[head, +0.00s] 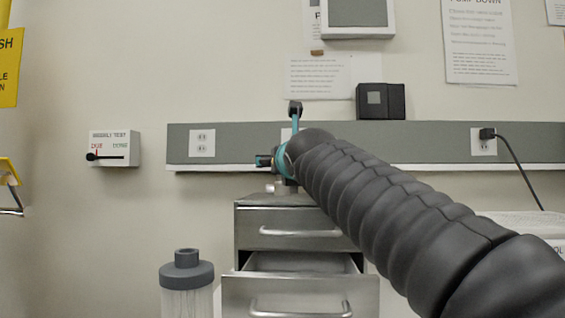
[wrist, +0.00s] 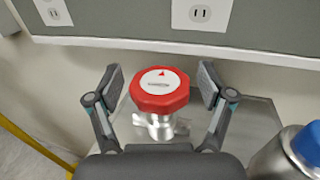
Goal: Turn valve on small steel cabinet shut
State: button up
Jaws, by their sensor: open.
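The valve has a red octagonal knob (wrist: 160,99) with a white cap and a red arrow mark, on a silver metal body (wrist: 158,127). It stands on top of the small steel cabinet (head: 272,216), which also shows in the wrist view (wrist: 250,120). My gripper (wrist: 160,86) is open, with one finger on each side of the red knob and a visible gap on both sides. In the head view my gripper (head: 280,134) is above the cabinet top, and the red knob is not visible there behind my arm.
The cabinet's lower drawer (head: 300,285) is pulled open. A clear canister with a grey lid (head: 187,272) stands at front left. A blue-capped bottle (wrist: 290,150) is close at right in the wrist view. A grey wall rail (head: 240,145) with outlets runs behind the cabinet.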

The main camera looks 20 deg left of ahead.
jog(key=c, duration=1.2)
jog(key=shift+m+t+h, duration=0.6)
jog(key=shift+m+h, duration=0.3)
jog(key=shift+h, duration=0.4)
jog(key=shift+m+t+h+p, duration=0.35)
jog(key=shift+m+h, duration=0.65)
jog(key=shift+h, duration=0.5)
jog(key=m+h+p, duration=0.1)
jog(key=h, duration=0.1)
jog(key=shift+m+h, duration=0.4)
jog(key=shift+d+m+h+p, duration=0.1)
jog(key=shift+m+h+p, duration=0.35)
jog(key=shift+m+h, duration=1)
jog(key=shift+n+h, duration=0.25)
jog(key=shift+h, duration=0.2)
jog(key=shift+f, duration=0.1)
